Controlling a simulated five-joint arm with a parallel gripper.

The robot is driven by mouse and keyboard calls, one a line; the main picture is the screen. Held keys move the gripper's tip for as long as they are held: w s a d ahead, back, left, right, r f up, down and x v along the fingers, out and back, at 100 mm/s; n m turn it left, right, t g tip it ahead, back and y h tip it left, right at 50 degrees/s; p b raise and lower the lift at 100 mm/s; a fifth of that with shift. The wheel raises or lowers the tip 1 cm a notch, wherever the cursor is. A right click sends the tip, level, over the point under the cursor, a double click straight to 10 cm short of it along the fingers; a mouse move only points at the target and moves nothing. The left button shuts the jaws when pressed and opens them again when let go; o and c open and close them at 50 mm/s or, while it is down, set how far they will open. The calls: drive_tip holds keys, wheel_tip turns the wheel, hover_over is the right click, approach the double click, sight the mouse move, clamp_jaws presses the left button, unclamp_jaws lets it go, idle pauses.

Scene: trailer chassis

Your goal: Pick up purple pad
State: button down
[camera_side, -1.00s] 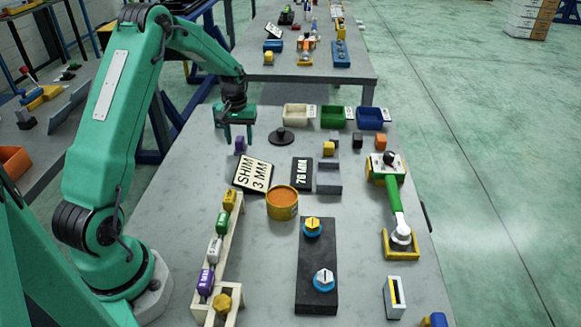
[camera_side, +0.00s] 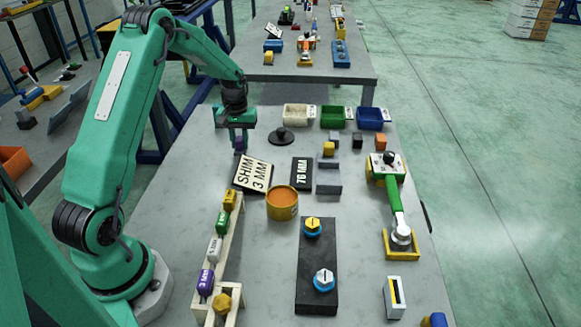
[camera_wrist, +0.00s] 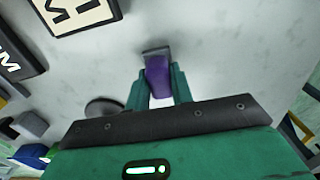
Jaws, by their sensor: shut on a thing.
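The purple pad (camera_wrist: 157,76) sits between the two green fingers of my gripper (camera_wrist: 159,92) in the wrist view, with a dark grey edge at its far end. In the side view the purple pad (camera_side: 239,144) shows as a small purple patch between the fingertips of my gripper (camera_side: 239,148), low over the table at the back left. The fingers are shut on the pad. Whether the pad touches the table is too small to tell.
A black disc-shaped stand (camera_side: 281,138) is just right of my gripper. The SHIM 3 MM plate (camera_side: 252,174) and the 76 MM plate (camera_side: 301,172) lie in front. White (camera_side: 296,116), green (camera_side: 332,118) and blue (camera_side: 370,119) bins stand at the back.

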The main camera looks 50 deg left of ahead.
sight(239, 138)
drive_tip(key=shift+r, duration=0.1)
drive_tip(key=shift+r, duration=0.4)
wheel_tip(239, 138, up, 3)
drive_tip(key=shift+r, duration=0.1)
drive_tip(key=d+r, duration=0.7)
drive_tip(key=d, duration=0.4)
drive_tip(key=shift+d, duration=0.35)
drive_tip(key=shift+s+f, duration=0.1)
drive_tip(key=c, duration=2)
unclamp_jaws()
drive_tip(key=shift+c, duration=0.4)
